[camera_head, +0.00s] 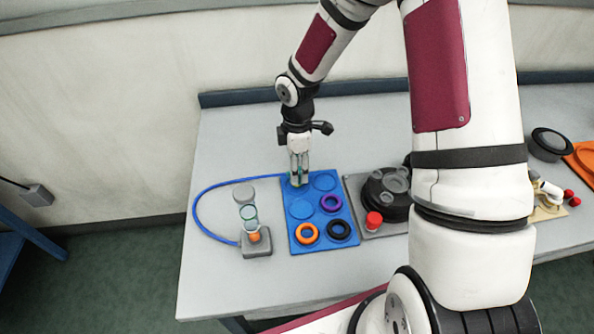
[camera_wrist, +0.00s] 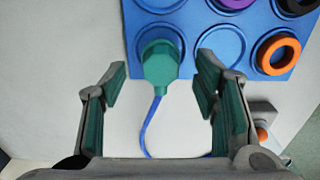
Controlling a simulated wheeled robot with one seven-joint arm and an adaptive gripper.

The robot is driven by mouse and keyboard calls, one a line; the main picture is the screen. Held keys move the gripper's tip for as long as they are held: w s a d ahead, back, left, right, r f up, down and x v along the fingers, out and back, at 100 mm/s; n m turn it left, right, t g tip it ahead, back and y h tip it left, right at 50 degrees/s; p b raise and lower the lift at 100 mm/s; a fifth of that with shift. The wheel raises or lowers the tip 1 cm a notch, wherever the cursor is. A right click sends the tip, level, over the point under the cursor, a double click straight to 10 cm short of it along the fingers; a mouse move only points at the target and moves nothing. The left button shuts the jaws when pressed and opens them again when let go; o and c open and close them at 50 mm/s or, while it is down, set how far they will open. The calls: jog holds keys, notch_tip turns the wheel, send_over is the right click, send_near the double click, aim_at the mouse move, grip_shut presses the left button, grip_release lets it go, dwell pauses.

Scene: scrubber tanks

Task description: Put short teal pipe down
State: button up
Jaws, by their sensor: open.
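The short teal pipe (camera_wrist: 160,66) has a many-sided end in the wrist view and stands at a corner recess of the blue tray (camera_head: 318,245). In the head view that is the tray's back left recess, mostly hidden by my fingers. My gripper (camera_head: 298,177) points down over this corner. Its two fingers, with teal pads, are apart on either side of the pipe, with gaps showing in the wrist view. Whether the pipe sits fully in the recess cannot be told.
A blue hose (camera_head: 196,205) curves from the tray corner to a grey block (camera_head: 256,243). The tray also holds purple (camera_head: 331,202), orange (camera_head: 307,233) and black (camera_head: 339,229) rings.

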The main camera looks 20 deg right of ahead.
jog(key=s+d+r+m+t+h, duration=0.1)
jog(key=s+r+m, duration=0.35)
jog(key=r, duration=0.75)
jog(key=s+r+m+t+h, duration=0.1)
jog(key=s+r+m, duration=0.3)
jog(key=r, duration=0.8)
jog(key=s+r+m+t+y, duration=0.1)
jog(key=s+r+m, duration=0.2)
jog(key=s, duration=0.4)
jog(key=s+a+r+m+t+y, duration=0.1)
jog(key=s+r+m, duration=0.3)
jog(key=s, duration=0.4)
jog(key=shift+r+t, duration=0.3)
jog(key=shift+t, duration=0.5)
